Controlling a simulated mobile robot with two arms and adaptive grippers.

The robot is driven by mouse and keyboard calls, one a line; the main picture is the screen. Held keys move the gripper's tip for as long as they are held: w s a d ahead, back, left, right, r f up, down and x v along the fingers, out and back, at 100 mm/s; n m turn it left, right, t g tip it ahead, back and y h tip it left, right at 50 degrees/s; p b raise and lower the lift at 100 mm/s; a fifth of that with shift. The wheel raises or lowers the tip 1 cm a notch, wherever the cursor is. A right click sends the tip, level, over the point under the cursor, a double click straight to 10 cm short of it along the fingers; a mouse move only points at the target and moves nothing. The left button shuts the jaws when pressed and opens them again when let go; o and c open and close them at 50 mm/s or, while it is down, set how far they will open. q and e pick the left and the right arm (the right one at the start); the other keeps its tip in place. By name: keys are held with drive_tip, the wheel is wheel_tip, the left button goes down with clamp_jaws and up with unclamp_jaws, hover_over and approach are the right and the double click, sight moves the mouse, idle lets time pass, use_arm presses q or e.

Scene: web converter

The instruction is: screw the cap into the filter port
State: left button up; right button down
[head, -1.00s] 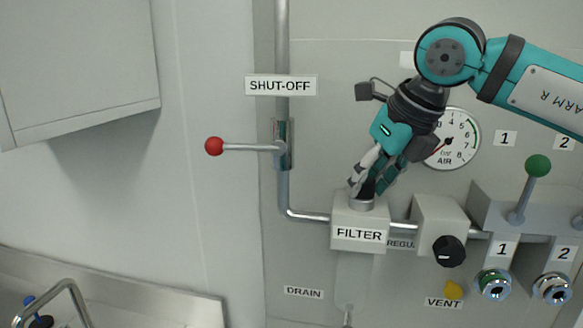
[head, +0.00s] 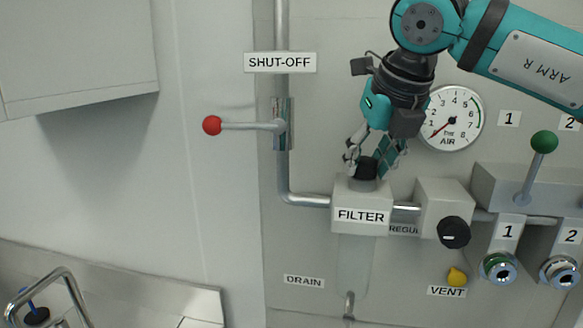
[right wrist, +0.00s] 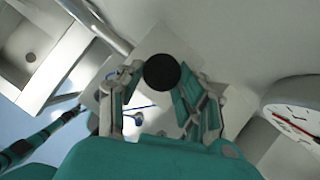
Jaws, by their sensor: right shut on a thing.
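The black cap (head: 367,168) is between the fingertips of my right gripper (head: 368,160), at the top of the filter port. In the right wrist view the cap (right wrist: 162,71) shows as a round black disc between the fingers. The filter port (head: 362,184) is a short grey collar on top of the pale block (head: 349,211) labelled FILTER. The cap appears upright and directly over the collar; I cannot tell how deep it sits. My right gripper comes from above, shut on the cap. My left gripper does not show.
The AIR gauge (head: 452,118) is close to the right of my gripper. A regulator with a black knob (head: 454,232) and a green-knobbed lever (head: 544,142) are farther right. The red-knobbed shut-off lever (head: 212,125) and pipe are left. Bare panel lies between pipe and gripper.

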drive_tip(key=shift+a+f+m+h+b, duration=0.1)
drive_tip(key=shift+m+h+b, duration=0.25)
drive_tip(key=shift+m, duration=0.25)
drive_tip(key=shift+a+f+m+h+b, duration=0.1)
drive_tip(key=shift+m+h+b, duration=0.25)
drive_tip(key=shift+m, duration=0.25)
drive_tip(key=shift+r+m, duration=0.2)
drive_tip(key=shift+m, duration=0.3)
drive_tip(key=shift+a+f+m+h+b, duration=0.1)
drive_tip(key=shift+m+h+b, duration=0.35)
drive_tip(key=shift+m+h, duration=0.2)
drive_tip(key=shift+a+m+h, duration=0.1)
drive_tip(key=shift+m+h, duration=0.15)
drive_tip(key=shift+m, duration=0.5)
drive_tip(key=shift+m+h, duration=0.3)
drive_tip(key=shift+m, duration=0.3)
